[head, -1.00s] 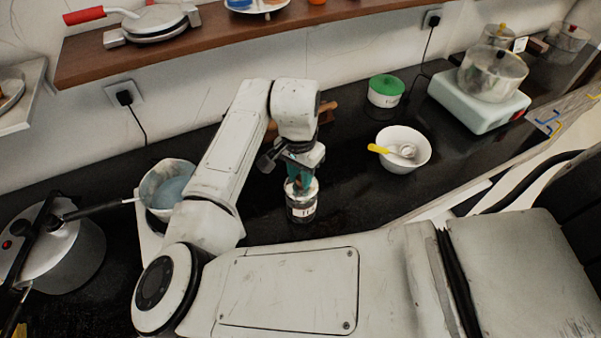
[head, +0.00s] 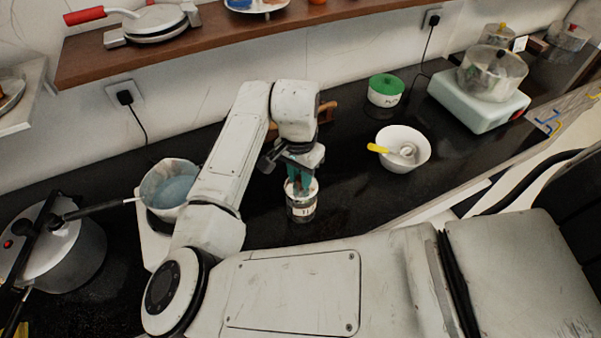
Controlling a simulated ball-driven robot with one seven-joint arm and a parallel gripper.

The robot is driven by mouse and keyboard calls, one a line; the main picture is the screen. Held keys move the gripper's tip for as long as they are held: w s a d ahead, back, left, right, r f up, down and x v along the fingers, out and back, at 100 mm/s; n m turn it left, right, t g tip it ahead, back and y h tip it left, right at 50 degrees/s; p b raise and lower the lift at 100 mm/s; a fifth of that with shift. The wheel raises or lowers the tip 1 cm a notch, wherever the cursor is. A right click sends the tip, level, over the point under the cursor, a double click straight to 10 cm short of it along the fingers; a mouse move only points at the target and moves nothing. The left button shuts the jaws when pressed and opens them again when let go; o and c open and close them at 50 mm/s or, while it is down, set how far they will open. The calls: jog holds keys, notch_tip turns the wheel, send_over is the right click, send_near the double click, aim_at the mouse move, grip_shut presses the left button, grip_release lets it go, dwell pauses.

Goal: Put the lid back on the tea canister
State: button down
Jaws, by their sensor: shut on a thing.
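The tea canister (head: 301,209), a small dark cylinder with a pale label, stands upright on the black counter near the middle of the head view. My gripper (head: 299,188) points down at the canister's top, its teal fingers in front of and over the pale rim. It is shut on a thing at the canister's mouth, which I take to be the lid. The fingers hide most of the lid, so I cannot tell whether it is seated, tilted or just above the rim.
A pot (head: 168,188) and a pressure cooker (head: 62,250) are at left. A wooden object (head: 328,108) lies behind my gripper. Counter right of the canister is clear.

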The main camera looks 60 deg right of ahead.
jog(key=c, duration=0.8)
grip_release()
jog(key=shift+o, duration=0.2)
jog(key=o, duration=0.4)
jog(key=shift+r+p, duration=2.1)
jog(key=shift+r, duration=0.35)
jog(key=shift+r+p, duration=0.3)
jog(key=shift+r, duration=0.75)
